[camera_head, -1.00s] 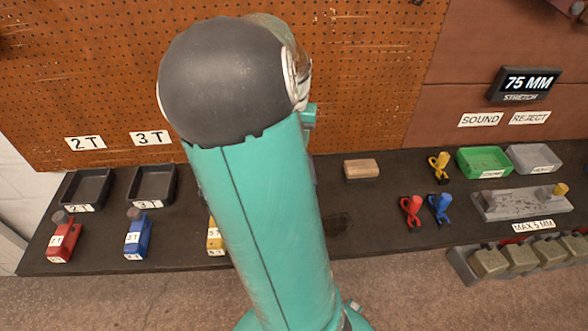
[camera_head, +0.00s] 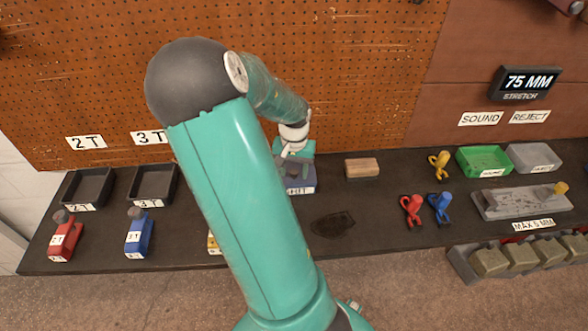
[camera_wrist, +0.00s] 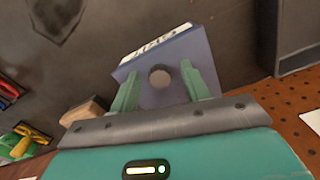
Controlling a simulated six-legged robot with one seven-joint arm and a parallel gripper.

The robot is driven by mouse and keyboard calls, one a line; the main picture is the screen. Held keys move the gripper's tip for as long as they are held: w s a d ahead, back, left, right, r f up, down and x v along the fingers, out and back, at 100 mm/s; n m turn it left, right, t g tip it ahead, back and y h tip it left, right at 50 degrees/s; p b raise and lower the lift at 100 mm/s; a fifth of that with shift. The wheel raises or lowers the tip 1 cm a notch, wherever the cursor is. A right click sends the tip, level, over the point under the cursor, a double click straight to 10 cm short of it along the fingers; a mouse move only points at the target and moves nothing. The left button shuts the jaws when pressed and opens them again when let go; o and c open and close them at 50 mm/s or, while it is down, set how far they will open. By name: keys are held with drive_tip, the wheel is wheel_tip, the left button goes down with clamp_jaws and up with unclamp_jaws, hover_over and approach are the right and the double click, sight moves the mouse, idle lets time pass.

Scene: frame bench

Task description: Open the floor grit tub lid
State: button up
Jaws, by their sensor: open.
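The grit tub (camera_head: 300,189) is a blue-grey box on the dark bench, below the pegboard, with a white label on its front that I cannot fully read. In the wrist view the tub (camera_wrist: 175,62) lies straight ahead, with a round grey knob (camera_wrist: 160,77) on its face. My gripper (camera_wrist: 160,71) is open, with one green finger on each side of the knob. I cannot tell whether the fingers touch it. The lid looks closed. In the head view my gripper (camera_head: 295,150) is over the tub and partly hides its top.
A wooden block (camera_head: 361,168) lies just right of the tub. Red (camera_head: 412,210), blue (camera_head: 440,207) and yellow (camera_head: 439,166) clamp-like pieces stand further right, near a green tray (camera_head: 484,161). Black trays and colored blocks are at the left. The pegboard (camera_head: 350,90) rises close behind.

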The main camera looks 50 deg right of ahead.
clamp_jaws()
drive_tip(key=shift+w+d+r, duration=0.1)
